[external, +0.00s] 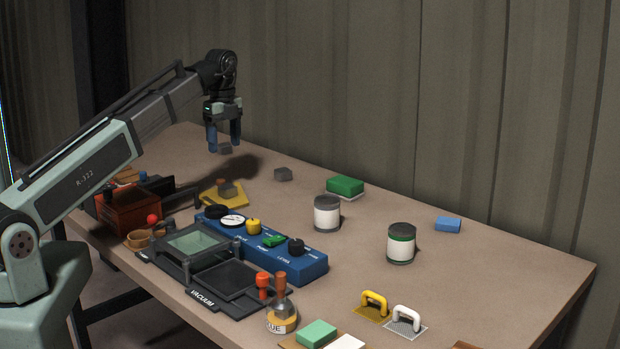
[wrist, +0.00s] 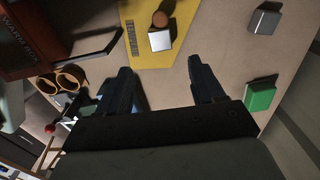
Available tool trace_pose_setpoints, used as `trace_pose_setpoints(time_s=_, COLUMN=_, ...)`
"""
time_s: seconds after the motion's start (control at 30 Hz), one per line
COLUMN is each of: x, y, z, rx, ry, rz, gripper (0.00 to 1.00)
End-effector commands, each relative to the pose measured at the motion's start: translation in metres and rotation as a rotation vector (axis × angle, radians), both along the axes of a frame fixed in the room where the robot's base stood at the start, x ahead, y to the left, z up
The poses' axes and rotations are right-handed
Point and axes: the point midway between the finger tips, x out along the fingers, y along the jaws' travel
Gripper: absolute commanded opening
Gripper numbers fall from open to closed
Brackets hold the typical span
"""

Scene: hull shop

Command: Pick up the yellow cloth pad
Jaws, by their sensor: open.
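Two yellow things could be the yellow cloth pad, and I cannot tell which it is. A flat yellow sheet (external: 238,200) lies at the back left, with a small brown-knobbed object (external: 227,187) on it. A yellow mat with a raised yellow handle (external: 374,303) lies at the front right, outside the wrist view. My gripper (external: 223,146) is open and empty, high above the table's back left; its fingers (wrist: 160,70) straddle empty space.
A blue control box (external: 300,262) and a black vacuum frame (external: 200,284) fill the middle. Two cans (external: 327,214) (external: 401,245), a green block (external: 345,186), a grey block (external: 283,174) and a blue block (external: 448,224) stand apart. A white-handled mat (external: 407,321) adjoins the yellow-handled one.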

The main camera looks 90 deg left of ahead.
Motion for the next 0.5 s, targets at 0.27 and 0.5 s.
trace_pose_setpoints(time_s=0.27, x=0.0, y=0.0, z=0.0, rx=0.0, ry=0.0, rz=0.0, gripper=0.46)
trace_pose_setpoints(time_s=0.5, x=0.0031, y=-0.0024, z=0.0, rx=0.0, ry=0.0, rz=-0.006, gripper=0.46)
